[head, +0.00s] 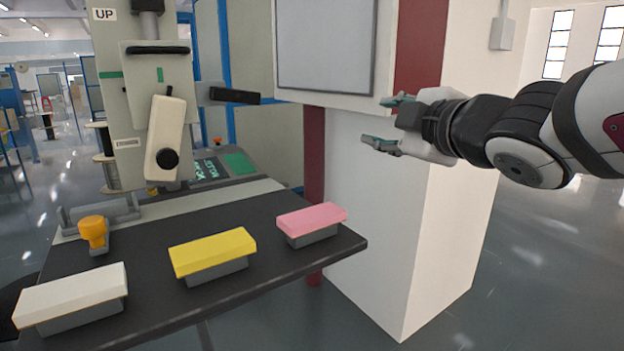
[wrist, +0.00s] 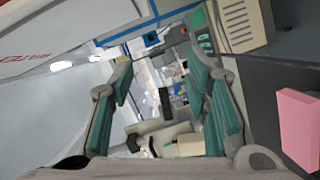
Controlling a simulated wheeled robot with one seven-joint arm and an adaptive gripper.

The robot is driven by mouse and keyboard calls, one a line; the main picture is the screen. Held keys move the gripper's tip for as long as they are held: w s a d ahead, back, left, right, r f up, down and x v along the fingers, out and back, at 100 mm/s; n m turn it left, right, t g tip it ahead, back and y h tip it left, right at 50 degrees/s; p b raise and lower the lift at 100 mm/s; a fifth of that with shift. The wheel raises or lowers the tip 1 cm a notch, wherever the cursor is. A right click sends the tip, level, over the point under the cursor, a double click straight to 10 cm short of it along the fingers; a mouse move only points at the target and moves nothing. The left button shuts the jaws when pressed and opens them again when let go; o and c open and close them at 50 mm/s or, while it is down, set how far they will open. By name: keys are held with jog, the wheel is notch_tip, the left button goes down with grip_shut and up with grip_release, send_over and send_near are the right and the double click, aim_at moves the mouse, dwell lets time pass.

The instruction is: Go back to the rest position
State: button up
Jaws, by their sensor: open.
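My gripper (head: 383,121) is at the right of the head view, in front of the white pillar with the framed panel. It points left, stands above the level of the table, and is apart from the things on it. Its green-padded fingers are spread with nothing between them. In the wrist view my gripper (wrist: 165,90) also shows its two fingers wide apart, with the room and machine beyond them.
A dark table (head: 225,215) holds a white block (head: 72,292), a yellow block (head: 213,252), a pink block (head: 312,219) and an orange knob (head: 93,232). The extrusion machine (head: 150,80) stands behind it. The white pillar (head: 410,230) is close to my arm.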

jog(key=s+d+f+m+g+h, duration=0.6)
jog(key=s+d+f+m+h, duration=0.1)
jog(key=s+d+f+m, duration=0.5)
jog(key=s+a+f+m+g+y, duration=0.1)
jog(key=s+a+f+m+g, duration=0.15)
jog(key=s, duration=0.55)
jog(key=s+a+f+m+g, duration=0.15)
jog(key=s+f+g, duration=0.25)
jog(key=s, duration=0.4)
jog(key=s+a+f+m+g+y, duration=0.1)
jog(key=s+f+m+g, duration=0.2)
jog(key=s, duration=0.4)
notch_tip(320, 180, up, 33)
jog(key=s+n+t+p, duration=0.1)
jog(key=t+p, duration=0.3)
jog(key=p, duration=2.8)
jog(key=shift+d+r, duration=0.15)
jog(key=shift+d, duration=0.2)
